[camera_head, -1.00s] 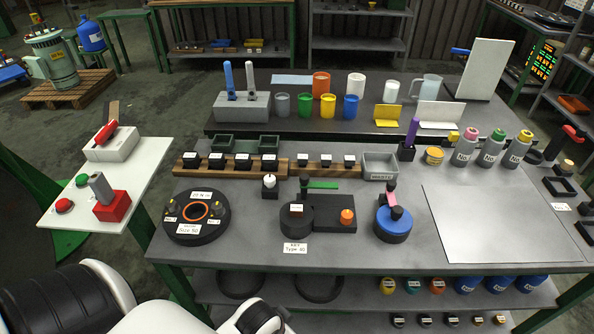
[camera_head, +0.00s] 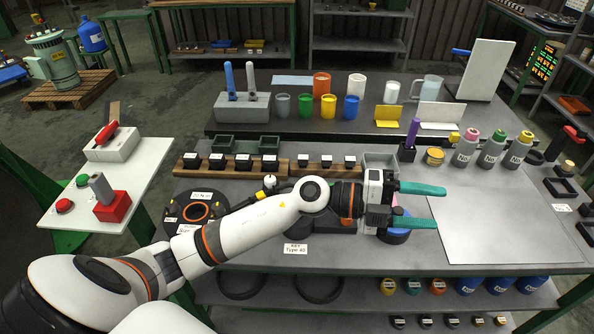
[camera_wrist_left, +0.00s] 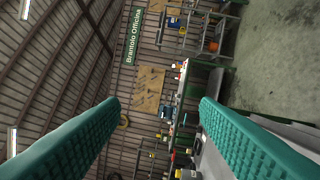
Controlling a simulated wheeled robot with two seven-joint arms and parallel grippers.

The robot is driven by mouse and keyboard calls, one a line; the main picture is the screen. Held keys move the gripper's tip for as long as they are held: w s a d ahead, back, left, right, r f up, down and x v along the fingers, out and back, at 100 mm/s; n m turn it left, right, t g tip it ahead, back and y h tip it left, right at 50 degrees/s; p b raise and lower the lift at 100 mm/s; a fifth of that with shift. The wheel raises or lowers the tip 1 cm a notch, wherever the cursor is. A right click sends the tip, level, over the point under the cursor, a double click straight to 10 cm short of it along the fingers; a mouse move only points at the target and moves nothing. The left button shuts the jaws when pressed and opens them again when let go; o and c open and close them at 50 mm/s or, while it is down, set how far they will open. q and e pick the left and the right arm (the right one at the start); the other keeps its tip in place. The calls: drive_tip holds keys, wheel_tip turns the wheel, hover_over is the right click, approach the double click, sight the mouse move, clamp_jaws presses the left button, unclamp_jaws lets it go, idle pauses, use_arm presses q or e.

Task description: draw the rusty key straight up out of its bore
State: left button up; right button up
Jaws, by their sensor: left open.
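My left gripper (camera_head: 441,206) reaches in from the left and points right, above the front of the table. Its two teal fingers are apart and empty, and they also show wide apart in the left wrist view (camera_wrist_left: 160,106). A label reading KEY Type 40 (camera_head: 295,249) lies at the table's front. The dark block (camera_head: 335,228) behind that label is mostly covered by my left arm. I cannot make out the rusty key or its bore; the arm hides that area. My right gripper is out of view.
A blue round base (camera_head: 396,237) sits partly under the gripper. A black round fixture (camera_head: 183,232) is at the left, partly covered by my arm. A bare grey plate (camera_head: 500,225) fills the right. A purple-handled tool (camera_head: 412,132) stands behind the gripper.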

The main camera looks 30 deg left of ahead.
use_arm(q)
drive_tip(key=w+a+f+m+g+y, duration=0.25)
drive_tip(key=a+f+g+y, duration=0.25)
drive_tip(key=a+f+y, duration=0.4)
drive_tip(key=a+n+g+y, duration=0.25)
drive_tip(key=a+y, duration=0.65)
drive_tip(key=a, duration=1)
drive_tip(key=f, duration=0.3)
drive_tip(key=f+p, duration=0.1)
drive_tip(key=f, duration=0.3)
drive_tip(key=f+p, duration=0.1)
drive_tip(key=f, duration=0.2)
drive_tip(key=shift+w+f, duration=0.25)
drive_tip(key=shift+f, duration=0.55)
